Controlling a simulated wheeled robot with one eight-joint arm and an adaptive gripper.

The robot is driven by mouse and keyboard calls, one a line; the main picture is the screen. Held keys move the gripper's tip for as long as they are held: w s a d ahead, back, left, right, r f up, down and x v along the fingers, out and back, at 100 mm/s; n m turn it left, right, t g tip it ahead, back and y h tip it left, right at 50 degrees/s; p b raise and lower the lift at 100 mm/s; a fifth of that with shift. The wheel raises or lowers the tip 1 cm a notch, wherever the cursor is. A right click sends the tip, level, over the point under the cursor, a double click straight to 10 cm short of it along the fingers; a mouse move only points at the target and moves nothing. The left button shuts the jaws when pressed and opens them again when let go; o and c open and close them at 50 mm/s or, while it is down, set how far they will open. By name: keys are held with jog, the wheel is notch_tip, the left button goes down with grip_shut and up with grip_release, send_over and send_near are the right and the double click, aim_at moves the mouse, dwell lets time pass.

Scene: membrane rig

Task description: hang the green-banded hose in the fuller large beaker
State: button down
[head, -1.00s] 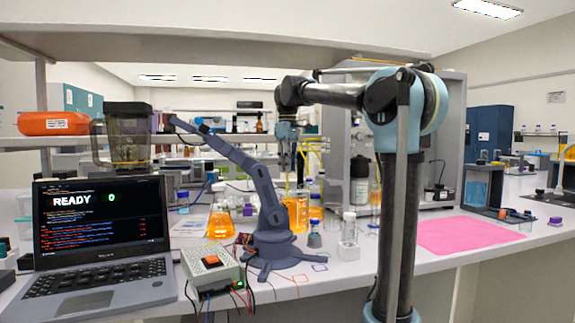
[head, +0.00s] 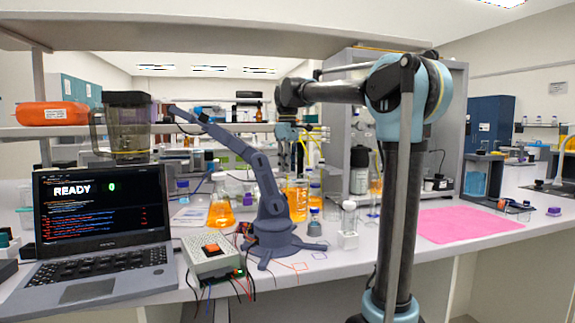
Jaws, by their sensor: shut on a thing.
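My gripper (head: 291,168) is small in the picture and points down behind the blue-grey desktop arm, above a large beaker of orange liquid (head: 297,204). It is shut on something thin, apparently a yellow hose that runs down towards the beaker. The hose's end and any green band are too small to make out. I cannot tell whether the hose is inside the beaker or behind its rim. More yellow tubing (head: 316,133) shows just right of the gripper. A second large beaker to compare levels with cannot be made out clearly.
The blue-grey desktop arm (head: 262,185) stands close in front of the beaker. An orange-filled flask (head: 221,205) is to the left. A blue-capped bottle (head: 315,228) and white-capped vial (head: 348,225) stand in front right. A laptop (head: 100,215) and pink mat (head: 462,224) flank the area.

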jog(key=shift+f, duration=1.3)
jog(key=c, duration=1.4)
grip_release()
notch_tip(320, 180, up, 12)
jog(key=shift+w+f, duration=0.1)
